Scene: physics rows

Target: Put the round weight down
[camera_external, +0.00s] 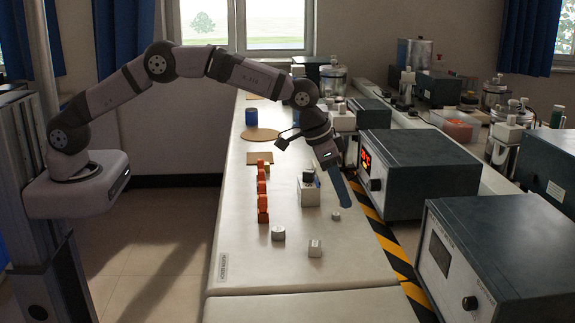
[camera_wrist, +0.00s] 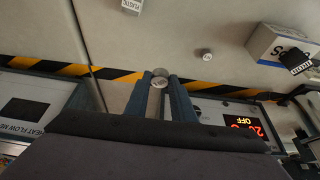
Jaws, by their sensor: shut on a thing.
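My gripper (camera_external: 347,203) is over the right side of the white bench, its blue fingers pointing down. In the wrist view my gripper (camera_wrist: 160,84) is shut on a small round silver weight (camera_wrist: 160,73), which sits between the fingertips. The fingers hide this weight in the external view. I cannot tell whether it touches the bench. Another small round weight (camera_external: 335,215) stands on the bench close to the fingertips. It also shows in the wrist view (camera_wrist: 207,55), apart from the fingers.
A white instrument (camera_external: 308,194) stands left of my gripper. Orange pieces (camera_external: 263,200) form a row further left. A pale round piece (camera_external: 278,233) and a labelled block (camera_external: 314,248) stand nearer the front. Dark boxed instruments (camera_external: 420,175) line the right, beyond striped tape. The bench front is clear.

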